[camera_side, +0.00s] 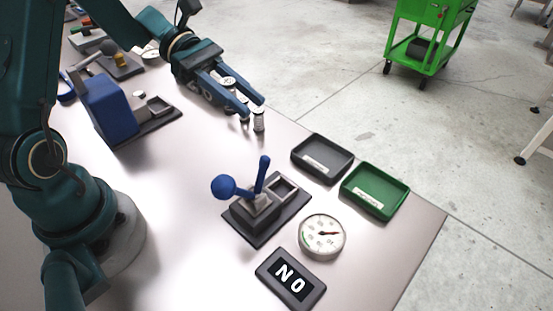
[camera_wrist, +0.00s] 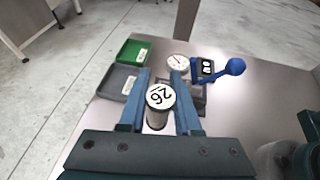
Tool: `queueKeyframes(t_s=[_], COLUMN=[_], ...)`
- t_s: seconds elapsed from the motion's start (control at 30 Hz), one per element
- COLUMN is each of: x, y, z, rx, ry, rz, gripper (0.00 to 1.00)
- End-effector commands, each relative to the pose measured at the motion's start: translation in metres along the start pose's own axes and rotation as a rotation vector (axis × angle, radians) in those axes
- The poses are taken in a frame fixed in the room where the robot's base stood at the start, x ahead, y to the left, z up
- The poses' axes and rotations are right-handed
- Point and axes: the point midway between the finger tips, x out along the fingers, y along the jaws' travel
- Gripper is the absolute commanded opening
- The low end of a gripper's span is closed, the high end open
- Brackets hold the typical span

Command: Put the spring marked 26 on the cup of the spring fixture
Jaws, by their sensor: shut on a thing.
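The spring marked 26 (camera_wrist: 160,96) stands between the two blue fingers of my gripper (camera_wrist: 160,73), its pale round cap facing the wrist camera. My gripper (camera_side: 254,110) is shut on it, at the far edge of the table in the side view. A fixture with a dark base (camera_side: 244,229), a blue ball lever and a square grey frame stands nearer the side camera, apart from my gripper. No cup can be made out on it.
A grey tray (camera_side: 322,157), a green tray (camera_side: 375,191), a round dial (camera_side: 322,236) and a display reading NO (camera_side: 290,279) stand around the fixture. A blue block device (camera_side: 108,108) is at the left. The table between it and the fixture is clear.

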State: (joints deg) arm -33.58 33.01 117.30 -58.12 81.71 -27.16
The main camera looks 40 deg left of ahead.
Motion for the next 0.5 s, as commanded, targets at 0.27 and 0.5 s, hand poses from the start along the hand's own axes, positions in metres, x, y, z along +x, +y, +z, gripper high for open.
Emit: queueKeyframes(t_s=[0.27,0.5], x=[0.049,0.105], y=[-0.013,-0.022], z=[-0.005,-0.014], rx=[0.017,0.017], ry=[-0.004,-0.001], rz=[-0.056,-0.055], gripper=[0.00,0.00])
